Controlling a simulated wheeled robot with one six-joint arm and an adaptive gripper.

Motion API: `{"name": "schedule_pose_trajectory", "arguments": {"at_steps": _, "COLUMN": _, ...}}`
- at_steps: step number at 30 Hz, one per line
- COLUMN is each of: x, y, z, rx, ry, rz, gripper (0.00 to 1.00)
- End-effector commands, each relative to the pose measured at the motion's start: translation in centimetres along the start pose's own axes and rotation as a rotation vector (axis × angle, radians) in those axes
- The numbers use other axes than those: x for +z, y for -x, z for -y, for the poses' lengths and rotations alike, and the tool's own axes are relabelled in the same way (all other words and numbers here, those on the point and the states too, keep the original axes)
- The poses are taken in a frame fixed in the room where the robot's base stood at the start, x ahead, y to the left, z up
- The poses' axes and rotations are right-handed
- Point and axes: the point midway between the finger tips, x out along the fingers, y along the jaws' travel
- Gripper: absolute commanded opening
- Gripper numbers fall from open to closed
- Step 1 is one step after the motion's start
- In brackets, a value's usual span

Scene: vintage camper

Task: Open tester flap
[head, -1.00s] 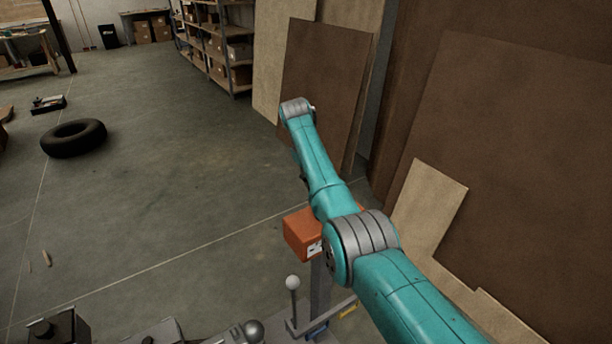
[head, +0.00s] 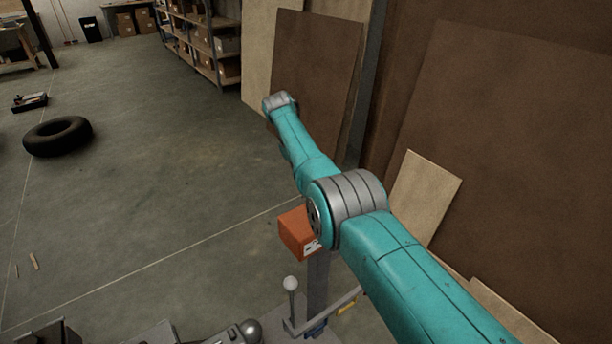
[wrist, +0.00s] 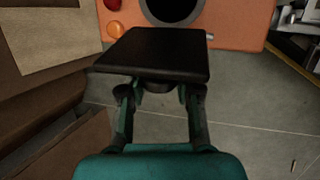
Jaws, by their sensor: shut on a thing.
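The tester's orange face (wrist: 235,22) fills the top of the wrist view, with a dark round opening (wrist: 170,8) and small orange and red round parts at its left. A black flat flap (wrist: 152,52) stands out from it toward me, below the opening. My gripper (wrist: 158,92) is shut on the flap's near side, where a dark rounded part shows between the fingers. The exact contact is partly hidden under the flap. In the head view an orange box (head: 297,232) sits on a grey post, partly behind my arm; its flap and my gripper are hidden there.
Brown and tan boards (head: 425,195) lean along the right wall, close to my arm. A tire (head: 57,136) lies on the floor at left, and a shelf rack (head: 205,45) stands at the back. The floor in the middle is clear.

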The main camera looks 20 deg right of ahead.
Motion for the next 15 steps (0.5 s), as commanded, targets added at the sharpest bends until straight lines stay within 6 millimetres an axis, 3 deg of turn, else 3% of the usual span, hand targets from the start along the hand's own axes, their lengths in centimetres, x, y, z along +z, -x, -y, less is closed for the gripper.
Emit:
{"name": "schedule_pose_trajectory", "arguments": {"at_steps": 4, "x": 0.05, "y": -0.44, "z": 0.10, "rx": -0.002, "ry": 0.001, "rz": 0.005, "gripper": 0.00}}
{"name": "schedule_pose_trajectory", "arguments": {"at_steps": 5, "x": 0.05, "y": -0.44, "z": 0.10, "rx": -0.002, "ry": 0.001, "rz": 0.005, "gripper": 0.40}}
{"name": "schedule_pose_trajectory", "arguments": {"at_steps": 7, "x": 0.05, "y": -0.39, "z": 0.08, "rx": -0.002, "ry": 0.001, "rz": 0.004, "gripper": 0.58}}
{"name": "schedule_pose_trajectory", "arguments": {"at_steps": 15, "x": 0.01, "y": -0.18, "z": 0.05, "rx": -0.001, "ry": 0.001, "rz": 0.001, "gripper": 0.60}}
